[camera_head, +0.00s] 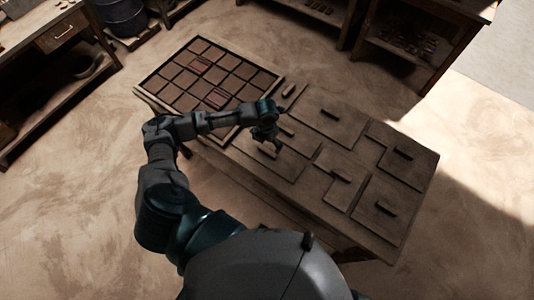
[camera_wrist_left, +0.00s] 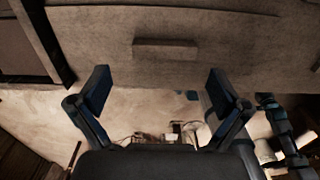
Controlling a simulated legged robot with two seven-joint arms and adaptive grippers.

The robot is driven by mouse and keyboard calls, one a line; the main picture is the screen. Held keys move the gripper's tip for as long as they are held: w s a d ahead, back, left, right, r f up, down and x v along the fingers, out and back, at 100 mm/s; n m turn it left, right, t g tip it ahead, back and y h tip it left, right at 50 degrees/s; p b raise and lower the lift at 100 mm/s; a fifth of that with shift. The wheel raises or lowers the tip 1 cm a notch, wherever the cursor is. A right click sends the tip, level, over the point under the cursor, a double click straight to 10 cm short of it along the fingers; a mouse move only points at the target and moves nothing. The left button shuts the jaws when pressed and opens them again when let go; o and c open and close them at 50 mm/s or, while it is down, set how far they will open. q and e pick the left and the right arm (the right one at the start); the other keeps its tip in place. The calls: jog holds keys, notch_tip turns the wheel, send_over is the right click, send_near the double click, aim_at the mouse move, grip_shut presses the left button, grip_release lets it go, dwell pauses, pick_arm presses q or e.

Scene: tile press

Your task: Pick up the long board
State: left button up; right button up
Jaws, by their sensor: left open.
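Several flat brown boards, each with a dark raised bar handle, lie on the right part of the table in the head view. They differ in shape, and I cannot tell surely which is the long one. My left gripper (camera_head: 272,142) is over the boards near the table's front edge, close to one board (camera_head: 285,168). In the left wrist view my left gripper (camera_wrist_left: 158,82) is open and empty, its fingers apart. A wide board (camera_wrist_left: 235,55) with a bar handle (camera_wrist_left: 165,48) lies ahead of the fingertips. My right gripper does not show.
A tray (camera_head: 143,90) of square brown tiles, a few reddish, fills the table's left part. Other boards (camera_head: 400,170) lie close together to the right. A workbench (camera_head: 60,35), a dark barrel (camera_head: 123,17) and shelves (camera_head: 425,35) stand around. The floor (camera_head: 65,180) at left is open.

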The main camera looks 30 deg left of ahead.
aim_at(267, 151)
pick_arm(q)
jog(key=shift+d+f, duration=0.2)
jog(key=shift+f, duration=1.15)
jog(key=shift+d+f, duration=0.15)
jog(key=shift+f, duration=1.2)
jog(key=shift+s+a, duration=0.1)
jog(key=c, duration=1.1)
jog(key=shift+r, duration=0.15)
